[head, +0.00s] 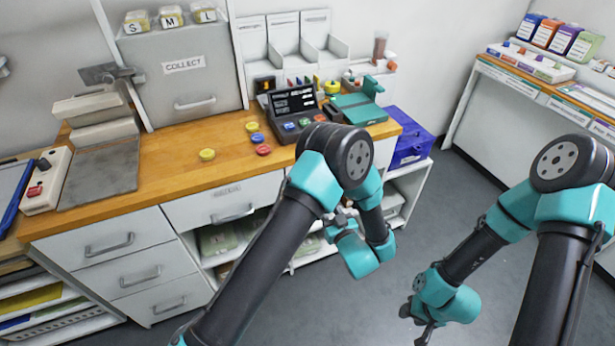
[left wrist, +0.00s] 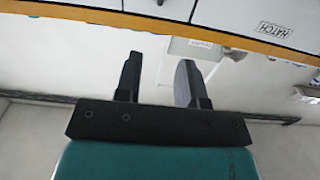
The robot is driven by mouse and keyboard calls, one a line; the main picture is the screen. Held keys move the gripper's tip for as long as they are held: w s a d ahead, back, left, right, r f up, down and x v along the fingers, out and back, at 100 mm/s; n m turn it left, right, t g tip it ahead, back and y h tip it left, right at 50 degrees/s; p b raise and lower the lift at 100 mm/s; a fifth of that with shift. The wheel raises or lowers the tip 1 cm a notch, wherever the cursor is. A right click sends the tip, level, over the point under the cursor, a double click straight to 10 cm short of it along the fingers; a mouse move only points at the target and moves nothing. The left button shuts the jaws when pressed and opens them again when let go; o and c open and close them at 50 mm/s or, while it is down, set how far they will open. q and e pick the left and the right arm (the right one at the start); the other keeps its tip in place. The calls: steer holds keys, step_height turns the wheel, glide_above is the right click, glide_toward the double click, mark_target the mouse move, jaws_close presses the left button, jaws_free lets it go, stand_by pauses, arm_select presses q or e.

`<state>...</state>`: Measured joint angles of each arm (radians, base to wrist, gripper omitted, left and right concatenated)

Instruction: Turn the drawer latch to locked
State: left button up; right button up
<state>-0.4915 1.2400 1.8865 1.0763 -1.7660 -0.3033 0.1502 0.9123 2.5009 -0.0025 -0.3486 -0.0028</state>
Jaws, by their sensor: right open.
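A white drawer (head: 225,203) with a grey bar handle and a small unreadable label sits under the wooden counter. I cannot make out a latch on it. My left gripper (head: 343,222) is in front of the cabinet's open shelves, partly hidden by its own arm. In the left wrist view its two dark fingers (left wrist: 160,85) stand apart with nothing held between them. Beyond them is a pale box with a small blurred label (left wrist: 207,44). My right gripper (head: 415,312) hangs low over the floor at the right, open and away from the cabinet.
The wooden counter (head: 180,170) carries a dark keypad device (head: 292,108), a teal box (head: 358,108) and coloured discs (head: 207,155). More drawers (head: 110,245) are at left. A blue crate (head: 408,145) is right of the counter. Grey floor (head: 465,210) is free.

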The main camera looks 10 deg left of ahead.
arm_select(q)
steer(key=x, duration=1.7)
steer(key=shift+w+a, duration=0.2)
steer(key=shift+c, duration=0.5)
jaws_close()
